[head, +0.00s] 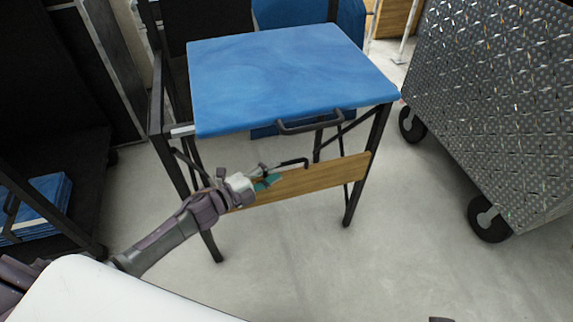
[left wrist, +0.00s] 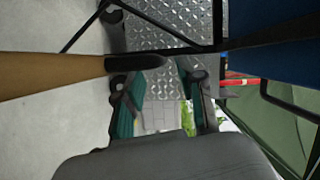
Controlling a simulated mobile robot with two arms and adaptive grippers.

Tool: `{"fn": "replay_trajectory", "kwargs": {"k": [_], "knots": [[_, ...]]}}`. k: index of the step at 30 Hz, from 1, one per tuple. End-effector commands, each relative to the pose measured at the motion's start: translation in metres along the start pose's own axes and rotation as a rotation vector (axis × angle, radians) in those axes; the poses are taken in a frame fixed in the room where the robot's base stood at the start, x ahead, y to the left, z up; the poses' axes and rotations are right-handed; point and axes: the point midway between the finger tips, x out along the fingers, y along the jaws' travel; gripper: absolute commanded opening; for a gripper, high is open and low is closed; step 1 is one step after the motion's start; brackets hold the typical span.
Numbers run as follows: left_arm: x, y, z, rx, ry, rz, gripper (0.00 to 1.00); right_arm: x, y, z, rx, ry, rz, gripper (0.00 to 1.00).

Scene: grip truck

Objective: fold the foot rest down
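A wooden board (head: 320,182), likely the foot rest, spans the black legs of a blue-topped frame in the head view. In the left wrist view the board (left wrist: 50,77) comes in from the left and ends in a dark piece just beyond my fingers. My left gripper (head: 268,180) is at the board's left part in the head view, near a thin dark bar (head: 292,163). Its teal fingers (left wrist: 158,98) are apart, with nothing clearly held between them. Whether they touch the board cannot be told.
The blue top (head: 285,75) has a black front handle (head: 310,124) above my left gripper. A wheeled diamond-plate cart (head: 500,90) stands to the right. A dark shelf with blue items (head: 40,205) is at the left.

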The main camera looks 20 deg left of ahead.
Motion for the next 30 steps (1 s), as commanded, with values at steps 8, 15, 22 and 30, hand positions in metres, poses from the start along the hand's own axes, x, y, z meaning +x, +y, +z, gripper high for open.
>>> {"fn": "replay_trajectory", "kwargs": {"k": [8,15,22,30], "knots": [[0.044,0.001,0.000,-0.001,-0.001,-0.001,0.39,0.007,0.000,0.002,0.000,0.000,0.000,0.40],[0.053,0.001,0.000,-0.002,-0.001,0.001,0.39,0.008,0.000,0.003,0.000,0.000,0.000,0.40],[0.053,0.000,0.000,-0.002,-0.001,0.001,0.33,0.008,0.000,0.003,0.000,-0.001,0.000,0.40],[0.052,0.001,0.000,-0.002,-0.002,0.001,0.00,0.008,0.000,0.003,0.000,0.000,0.000,0.40]]}}
